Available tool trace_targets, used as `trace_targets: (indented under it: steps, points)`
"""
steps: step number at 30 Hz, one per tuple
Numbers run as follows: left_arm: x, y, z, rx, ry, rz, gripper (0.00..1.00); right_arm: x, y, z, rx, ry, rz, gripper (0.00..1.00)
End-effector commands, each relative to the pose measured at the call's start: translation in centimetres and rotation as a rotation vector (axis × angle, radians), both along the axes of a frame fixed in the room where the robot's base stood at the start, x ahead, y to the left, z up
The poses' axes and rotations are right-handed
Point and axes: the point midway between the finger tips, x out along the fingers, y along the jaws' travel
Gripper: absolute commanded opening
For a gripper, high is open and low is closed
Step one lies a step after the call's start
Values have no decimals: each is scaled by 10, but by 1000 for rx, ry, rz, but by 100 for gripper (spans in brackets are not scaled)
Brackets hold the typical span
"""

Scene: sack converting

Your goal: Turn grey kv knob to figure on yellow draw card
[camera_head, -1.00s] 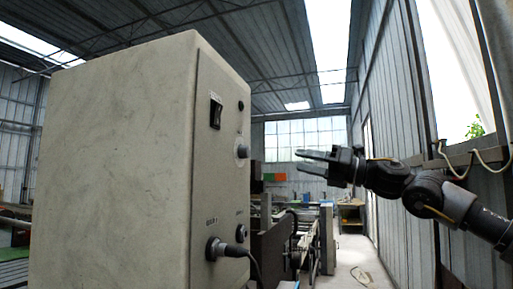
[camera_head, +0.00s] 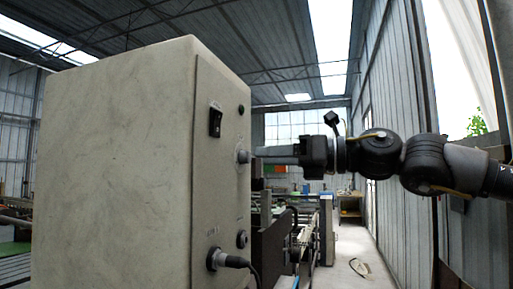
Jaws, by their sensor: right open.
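The grey knob (camera_head: 242,156) sticks out of the front panel of a pale control box, about halfway up. My right gripper (camera_head: 258,152) comes in from the right, level with the knob, its fingers pointing left at it. The fingertips are at or just short of the knob; I cannot tell whether they touch it. The gripper is open, seen edge-on, so the fingers overlap. The knob's pointer and scale are too small to read. No yellow draw card shows. My left gripper is not in view.
The control box (camera_head: 115,165) fills the left.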

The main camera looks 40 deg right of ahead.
Motion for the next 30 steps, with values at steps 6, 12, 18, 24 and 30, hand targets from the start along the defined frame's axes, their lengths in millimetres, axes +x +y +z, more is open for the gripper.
trace_targets:
  steps: [6, 12, 18, 24, 30]
  points:
    - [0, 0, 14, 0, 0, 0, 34, 24, 14, 1, 1, 3, -1, 46]
    - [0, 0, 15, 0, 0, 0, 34, 31, 17, 0, 2, 0, 0, 46]
    - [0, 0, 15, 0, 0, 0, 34, 31, 17, 0, 2, -1, 0, 46]
    - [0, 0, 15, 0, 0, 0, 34, 30, 17, 0, 2, -1, 0, 22]
    - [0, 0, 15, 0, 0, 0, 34, 30, 17, 0, 2, -1, 0, 2]
